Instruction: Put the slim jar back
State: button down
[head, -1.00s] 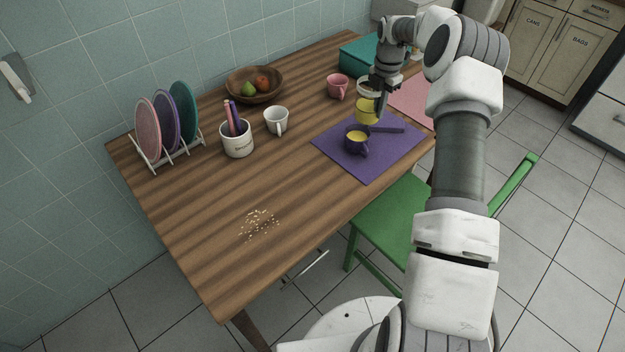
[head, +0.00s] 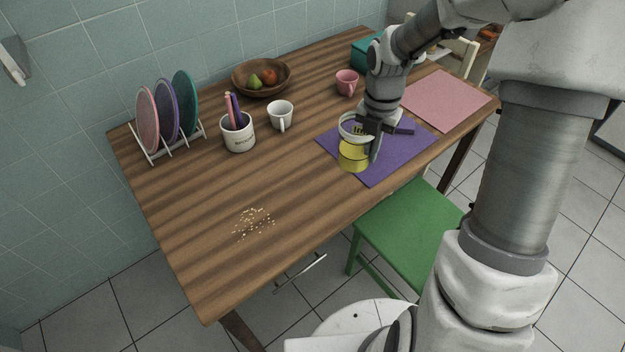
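The slim jar (head: 354,152) is clear, with a pale rim and yellow contents in its lower part. My gripper (head: 371,138) is shut on it from the right and holds it roughly upright, in front of the purple mat (head: 397,160). The gap between its base and the mat or table cannot be judged from this view. The dark purple mug with yellow contents is hidden behind the jar and gripper. Part of a dark purple utensil (head: 405,126) shows on the mat, just right of my gripper.
A white mug (head: 281,115), a utensil pot (head: 238,134), a pink mug (head: 347,82), a fruit bowl (head: 261,78) and a plate rack (head: 168,146) stand along the back. A pink mat (head: 446,100) lies bare at right. Crumbs (head: 254,223) lie at front left. A green chair (head: 408,222) stands in front.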

jog(key=shift+s+a+f, duration=0.3)
jog(key=shift+s+a, duration=0.1)
jog(key=shift+s, duration=0.2)
jog(key=shift+w+a+f+b, duration=0.55)
jog(key=shift+w+a+f, duration=0.4)
jog(key=shift+a+f, duration=0.75)
jog(key=shift+w+a+f+b, duration=0.5)
jog(key=shift+w+a+f, duration=0.4)
jog(key=shift+a+f, duration=0.75)
jog(key=shift+w+a+f+b, duration=0.55)
jog(key=shift+w+a+f, duration=0.4)
jog(key=shift+a+f, duration=0.75)
jog(key=shift+d+f, duration=0.25)
jog(key=shift+d, duration=0.05)
jog(key=shift+f, duration=0.15)
jog(key=c, duration=1.1)
grip_release()
